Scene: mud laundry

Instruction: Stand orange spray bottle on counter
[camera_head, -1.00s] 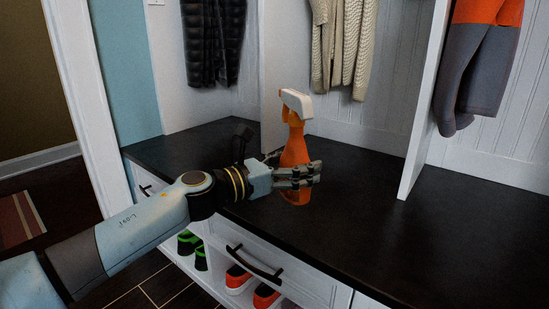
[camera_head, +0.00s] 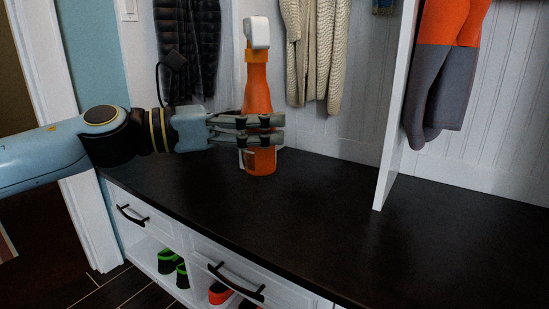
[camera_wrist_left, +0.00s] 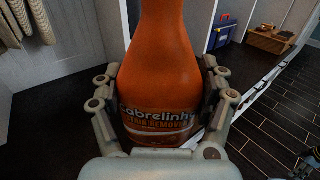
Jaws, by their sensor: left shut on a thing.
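The orange spray bottle (camera_head: 257,97) with a white trigger head stands upright in the head view, with the back wall behind it. My left gripper (camera_head: 268,130) is shut around its lower body. The bottle looks held above the dark counter (camera_head: 310,215), towards its back left part. In the left wrist view the bottle (camera_wrist_left: 165,60) fills the middle, its label facing my left gripper (camera_wrist_left: 160,80), with fingers on both sides. Its base is hidden there.
A white divider (camera_head: 400,130) rises from the counter on the right. A black jacket (camera_head: 187,45), a cream sweater (camera_head: 310,50) and orange-grey clothing (camera_head: 440,80) hang behind. The counter's middle and front are clear. Drawers with black handles (camera_head: 235,282) are below.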

